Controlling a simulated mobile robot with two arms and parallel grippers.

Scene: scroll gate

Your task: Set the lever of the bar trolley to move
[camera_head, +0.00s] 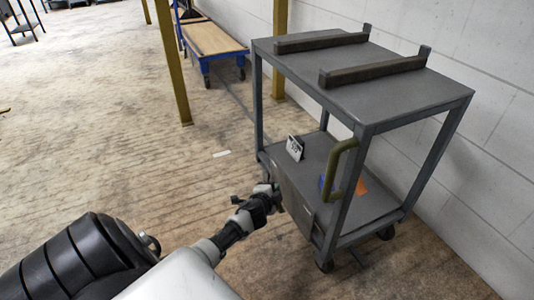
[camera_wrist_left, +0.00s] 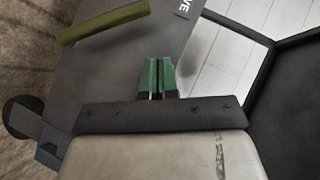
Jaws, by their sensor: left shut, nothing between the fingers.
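The bar trolley (camera_head: 415,95) is a grey metal cart with two decks, standing by the wall at the right. A grey plate (camera_head: 297,208) is fixed on its near side, low down. In the left wrist view an olive bar (camera_wrist_left: 103,22), which looks like the lever, lies across the plate (camera_wrist_left: 115,65) at the upper left. White letters "VE" (camera_wrist_left: 185,8) show at the top edge, the rest cut off. My left gripper (camera_head: 275,196) is at the plate's left edge in the head view. Its green fingertips (camera_wrist_left: 157,76) are shut and empty, apart from the olive bar.
An olive handle (camera_head: 341,170) sticks out from the trolley's near post. Two dark bars (camera_head: 372,68) lie on the top deck. A small sign (camera_head: 295,147) and an orange item (camera_head: 361,187) are on the lower deck.

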